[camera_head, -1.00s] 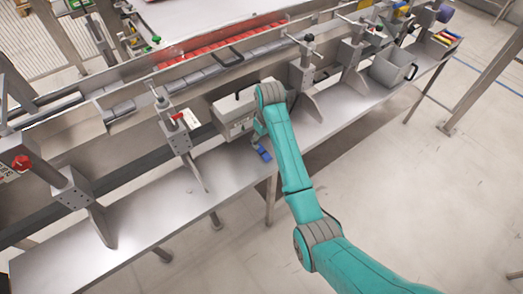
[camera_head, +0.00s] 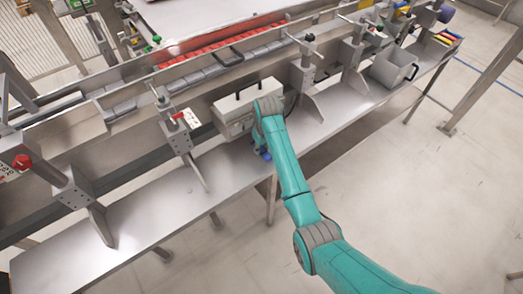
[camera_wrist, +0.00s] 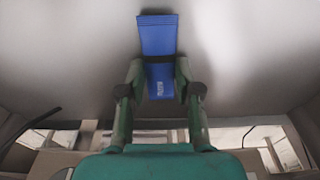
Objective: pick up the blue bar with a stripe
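The blue bar (camera_wrist: 157,36) with a black stripe (camera_wrist: 160,59) across it is in the upper middle of the wrist view, over the grey metal surface. My gripper (camera_wrist: 159,71) has one finger on each side of the bar, close to its edges near the stripe. The fingers look open; I cannot tell if they touch it. In the head view a bit of the blue bar (camera_head: 264,153) shows at the front edge of the metal shelf (camera_head: 228,166), with my arm hiding part of it and the gripper.
A grey box with a black handle (camera_head: 232,118) stands just behind my wrist. Metal brackets (camera_head: 303,75) rise from the shelf on both sides. An open grey bin (camera_head: 388,74) is farther right. The shelf is clear to the left of the bar.

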